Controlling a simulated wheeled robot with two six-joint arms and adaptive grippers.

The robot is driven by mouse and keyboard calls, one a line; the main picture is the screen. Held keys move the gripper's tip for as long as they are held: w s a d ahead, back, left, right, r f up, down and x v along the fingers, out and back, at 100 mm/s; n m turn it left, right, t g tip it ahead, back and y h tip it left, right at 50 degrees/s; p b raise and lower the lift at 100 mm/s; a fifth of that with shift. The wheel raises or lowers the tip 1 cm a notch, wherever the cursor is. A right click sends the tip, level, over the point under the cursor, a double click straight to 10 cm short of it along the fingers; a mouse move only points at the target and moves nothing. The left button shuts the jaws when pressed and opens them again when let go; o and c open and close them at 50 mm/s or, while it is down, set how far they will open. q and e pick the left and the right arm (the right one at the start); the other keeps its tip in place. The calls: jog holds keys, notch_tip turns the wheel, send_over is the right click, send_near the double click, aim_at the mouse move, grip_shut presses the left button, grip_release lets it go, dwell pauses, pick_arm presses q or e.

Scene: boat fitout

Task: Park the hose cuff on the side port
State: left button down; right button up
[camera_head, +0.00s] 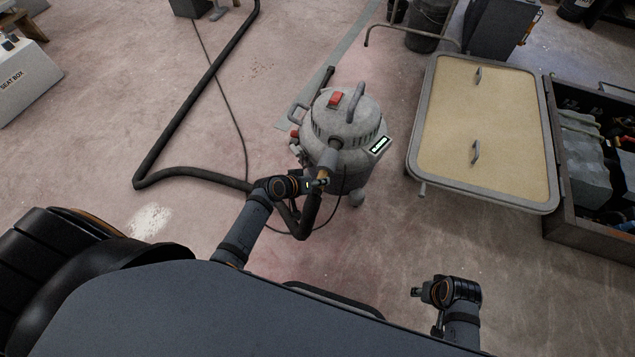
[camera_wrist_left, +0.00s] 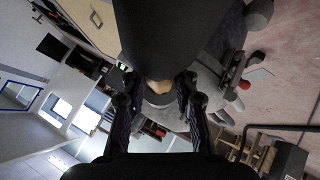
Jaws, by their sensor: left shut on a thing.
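The grey shop vacuum (camera_head: 335,120) with a red switch stands on the floor in the middle of the head view. A grey tapered piece (camera_head: 329,158) sticks out of its near side, below a dark round fitting (camera_head: 336,143). My left gripper (camera_head: 320,182) is at the end of this piece, shut on the hose cuff, close in front of the vacuum. In the left wrist view the tan cuff (camera_wrist_left: 158,88) sits between the fingers, with a wide black hose above it. Whether the cuff touches the side port cannot be told. My right gripper (camera_head: 418,292) is apart, over the floor; its jaws are unclear.
The black hose (camera_head: 190,125) runs along the floor at left and bends towards the vacuum, with a thin cable beside it. A tan-topped panel with handles (camera_head: 480,130) and an open crate (camera_head: 590,225) stand at right. A seat box (camera_head: 25,80) is far left.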

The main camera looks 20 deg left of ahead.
aim_at(322, 170)
pick_arm(q)
jog(key=shift+w, duration=0.85)
jog(key=shift+w+b, duration=0.6)
jog(key=shift+w, duration=0.55)
jog(key=shift+w+r, duration=0.35)
jog(key=shift+w, duration=0.05)
jog(key=c, duration=1.3)
grip_release()
jog(key=o, duration=0.3)
jog(key=shift+w+f, duration=0.1)
jog(key=shift+f, duration=0.15)
jog(key=shift+o, duration=0.2)
jog(key=shift+s, duration=0.2)
